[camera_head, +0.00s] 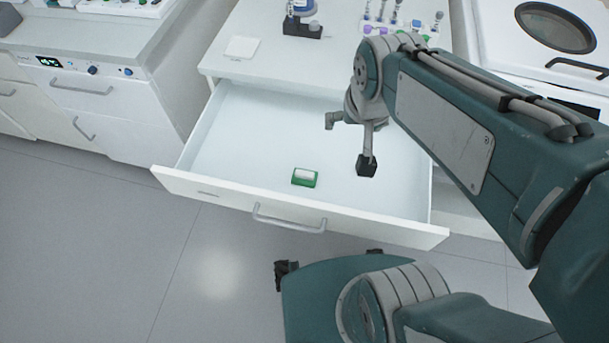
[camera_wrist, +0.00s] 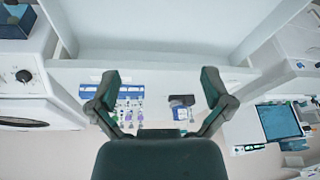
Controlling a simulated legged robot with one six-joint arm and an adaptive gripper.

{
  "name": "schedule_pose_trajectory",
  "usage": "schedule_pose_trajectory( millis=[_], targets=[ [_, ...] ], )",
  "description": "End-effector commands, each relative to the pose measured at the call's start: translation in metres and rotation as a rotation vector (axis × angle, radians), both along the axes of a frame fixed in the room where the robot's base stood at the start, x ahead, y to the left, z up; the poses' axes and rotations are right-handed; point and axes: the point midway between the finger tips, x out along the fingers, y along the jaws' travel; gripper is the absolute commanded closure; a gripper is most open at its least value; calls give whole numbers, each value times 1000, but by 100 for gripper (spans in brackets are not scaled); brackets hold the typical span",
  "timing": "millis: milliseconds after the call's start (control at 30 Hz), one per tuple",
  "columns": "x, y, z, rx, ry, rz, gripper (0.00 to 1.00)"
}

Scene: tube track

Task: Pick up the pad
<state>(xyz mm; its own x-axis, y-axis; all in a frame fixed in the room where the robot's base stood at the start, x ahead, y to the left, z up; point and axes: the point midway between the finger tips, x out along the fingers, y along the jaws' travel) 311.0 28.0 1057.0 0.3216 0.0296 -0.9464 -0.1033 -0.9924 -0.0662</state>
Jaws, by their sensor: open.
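A small green block with a white top (camera_head: 304,177), which may be the pad, lies flat in the open white drawer (camera_head: 230,140), near its front wall. A thin white square (camera_head: 241,47) lies on the counter behind the drawer; I cannot tell which of the two is the pad. My gripper (camera_head: 350,142) is open and empty over the right part of the drawer, to the right of the green block and apart from it. In the wrist view my gripper (camera_wrist: 160,75) shows its two fingers spread wide. I cannot make out the green block there.
On the counter behind stand a dark-based device (camera_head: 302,27) and a rack of pipettes (camera_head: 400,25). White machines flank the drawer on the left (camera_head: 95,105) and right (camera_head: 540,45). The drawer's left half is clear.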

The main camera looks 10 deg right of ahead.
Motion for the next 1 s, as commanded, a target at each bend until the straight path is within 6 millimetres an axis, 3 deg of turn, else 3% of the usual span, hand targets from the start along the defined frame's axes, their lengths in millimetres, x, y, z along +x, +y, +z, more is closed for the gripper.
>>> schedule_pose_trajectory(
  millis=[300,600,867,1000],
  targets=[
    [44,37,-77,25,176,-104,0],
    [62,69,-156,13,306,-204,0],
    [63,75,-184,7,333,-232,0],
    [63,75,-207,6,335,-233,0]
  ],
)
